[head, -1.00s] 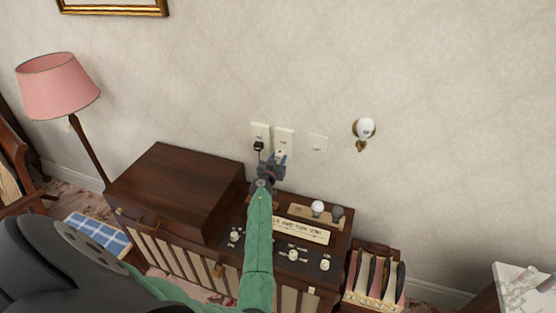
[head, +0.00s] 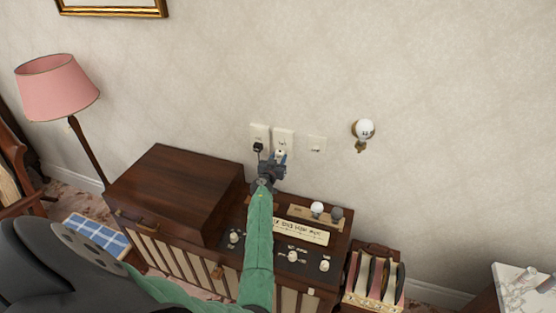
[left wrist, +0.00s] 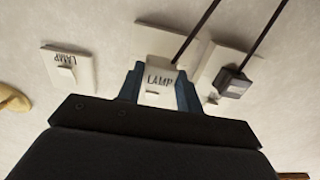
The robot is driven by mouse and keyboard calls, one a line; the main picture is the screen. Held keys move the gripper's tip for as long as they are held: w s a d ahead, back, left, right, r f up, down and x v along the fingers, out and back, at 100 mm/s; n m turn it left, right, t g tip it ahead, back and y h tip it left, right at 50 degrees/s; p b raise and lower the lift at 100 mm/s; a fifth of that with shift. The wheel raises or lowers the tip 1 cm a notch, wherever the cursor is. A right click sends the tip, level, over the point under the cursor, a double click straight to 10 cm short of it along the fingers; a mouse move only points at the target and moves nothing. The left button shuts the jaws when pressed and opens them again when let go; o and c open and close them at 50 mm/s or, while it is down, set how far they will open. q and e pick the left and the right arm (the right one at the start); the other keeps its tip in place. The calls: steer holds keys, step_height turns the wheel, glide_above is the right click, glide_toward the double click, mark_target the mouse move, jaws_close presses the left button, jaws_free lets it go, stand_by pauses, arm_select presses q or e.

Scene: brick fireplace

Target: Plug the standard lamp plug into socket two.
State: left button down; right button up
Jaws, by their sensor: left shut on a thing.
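My left gripper (head: 279,157) is raised to the wall and shut on a white plug (left wrist: 158,80) marked LAMP. The plug sits between its blue fingers in the left wrist view, with a dark cord running up the picture. The plug is in front of the lower part of the right-hand socket plate (head: 284,134); I cannot tell whether its pins are in. A black plug (head: 258,147) is in the left-hand socket plate (head: 260,130); it also shows in the left wrist view (left wrist: 235,82). The standard lamp (head: 57,88) has a pink shade. My right gripper is out of view.
A wall switch (head: 316,144) marked LAMP (left wrist: 69,70) is right of the sockets. A bulb fitting (head: 363,130) is farther right. A wooden cabinet (head: 180,190) with a knobbed panel stands below my left arm. A rack (head: 375,275) is at its right.

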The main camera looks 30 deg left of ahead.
arm_select(q)
steer(key=shift+w+a, duration=0.1)
steer(key=shift+w, duration=0.35)
steer(key=shift+w, duration=0.3)
steer(key=c, duration=0.9)
jaws_free()
steer(key=shift+o, duration=0.2)
steer(key=v, duration=0.7)
steer(key=shift+s, duration=0.35)
